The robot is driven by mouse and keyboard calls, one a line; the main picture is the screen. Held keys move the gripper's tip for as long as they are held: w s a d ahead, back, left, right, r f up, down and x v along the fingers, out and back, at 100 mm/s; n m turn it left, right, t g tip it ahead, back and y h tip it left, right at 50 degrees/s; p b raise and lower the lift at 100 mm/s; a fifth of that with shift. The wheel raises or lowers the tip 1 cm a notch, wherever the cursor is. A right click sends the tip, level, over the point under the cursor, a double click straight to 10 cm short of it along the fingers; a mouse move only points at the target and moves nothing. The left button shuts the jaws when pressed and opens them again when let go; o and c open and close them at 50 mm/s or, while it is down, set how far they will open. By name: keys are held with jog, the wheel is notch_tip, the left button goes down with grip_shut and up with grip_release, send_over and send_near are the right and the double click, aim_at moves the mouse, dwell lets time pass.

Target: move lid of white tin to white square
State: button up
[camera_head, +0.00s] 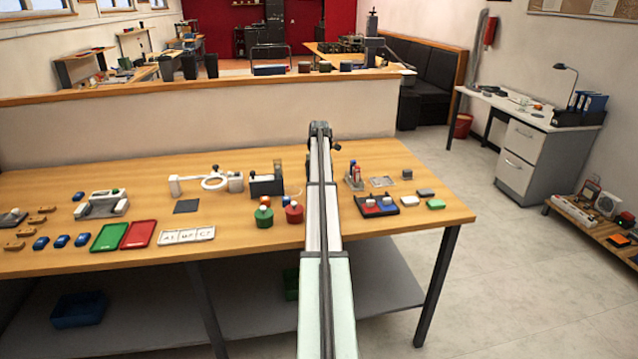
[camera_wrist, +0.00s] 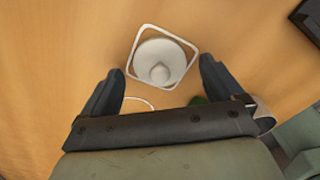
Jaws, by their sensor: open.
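In the wrist view a round white lid (camera_wrist: 147,57) with a raised centre knob lies flat on the wooden table. It sits inside a white square outline (camera_wrist: 172,32), close to the outline's lower edge. My gripper (camera_wrist: 161,68) is open, with one dark finger on each side of the lid and clear wood between the fingers and the lid. Nothing shows held between the fingers. In the head view my arm covers this spot, so lid, square and gripper do not show there. I cannot make out the white tin's body for certain.
A red tin (camera_head: 294,214) and a green tin (camera_head: 264,219) stand left of my arm on the table (camera_head: 330,238). A dark tray with red and blue items (camera_head: 377,206) lies to the right. A white curved line (camera_wrist: 138,101) and something green (camera_wrist: 198,100) show near my gripper.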

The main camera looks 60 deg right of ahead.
notch_tip(320, 180, up, 11)
jog(key=shift+r, duration=0.15)
dwell(0.8)
